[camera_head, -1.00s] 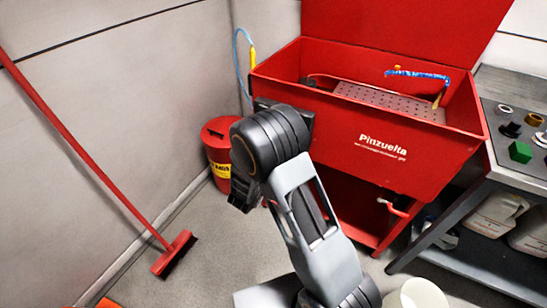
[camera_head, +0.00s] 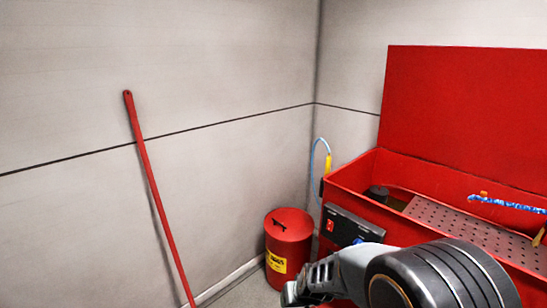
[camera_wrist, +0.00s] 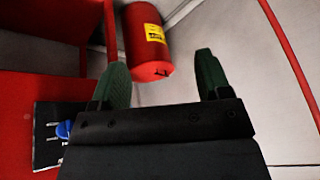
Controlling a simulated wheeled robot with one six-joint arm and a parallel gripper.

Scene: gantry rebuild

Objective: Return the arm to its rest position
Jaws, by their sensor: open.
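My gripper (camera_wrist: 162,80) shows in the wrist view with its two dark green fingers apart and nothing between them. In the head view my gripper (camera_head: 296,293) is at the lower middle, pointing left, in front of the red parts washer (camera_head: 360,205) and just below the red can. My arm's dark joint fills the lower right and hides part of the washer's front.
A red can (camera_head: 289,245) with a yellow label stands in the corner; it also shows beyond the fingers in the wrist view (camera_wrist: 145,45). A red broom handle (camera_head: 155,190) leans on the left wall. A control panel (camera_head: 345,228) is on the washer's front.

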